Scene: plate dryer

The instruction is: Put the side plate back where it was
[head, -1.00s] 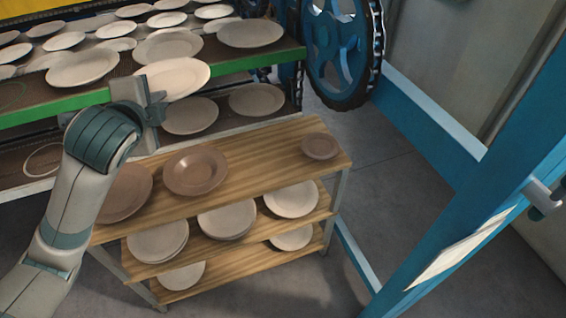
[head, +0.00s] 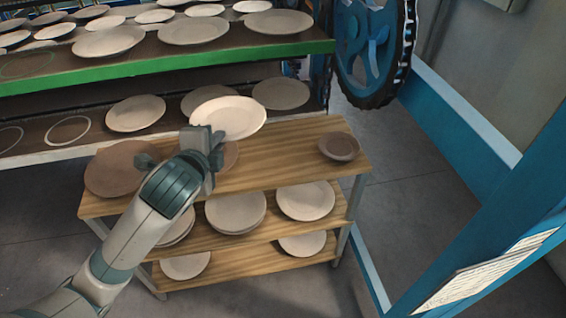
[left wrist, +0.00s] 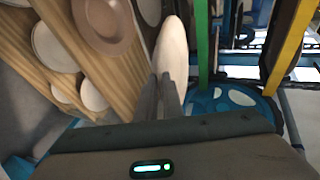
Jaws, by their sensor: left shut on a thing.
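My left gripper (head: 212,145) is shut on the rim of a cream side plate (head: 232,116). The plate is held slightly tilted above the back of the wooden rack's top, in front of the dryer's lower shelf (head: 40,155). In the left wrist view the plate (left wrist: 172,52) shows nearly edge-on between the fingers (left wrist: 160,98). The lower shelf carries several plates and a white ring outline (head: 68,131). A green ring outline (head: 27,64) is on the upper, green-edged shelf (head: 130,76). My right gripper is out of view.
The wooden rack's top (head: 285,150) holds a large brown plate (head: 113,172), another brown plate mostly hidden by my gripper, and a small brown bowl (head: 339,146). Plates stand on its lower boards. A blue wheel (head: 372,45) and blue frame (head: 470,150) are to the right.

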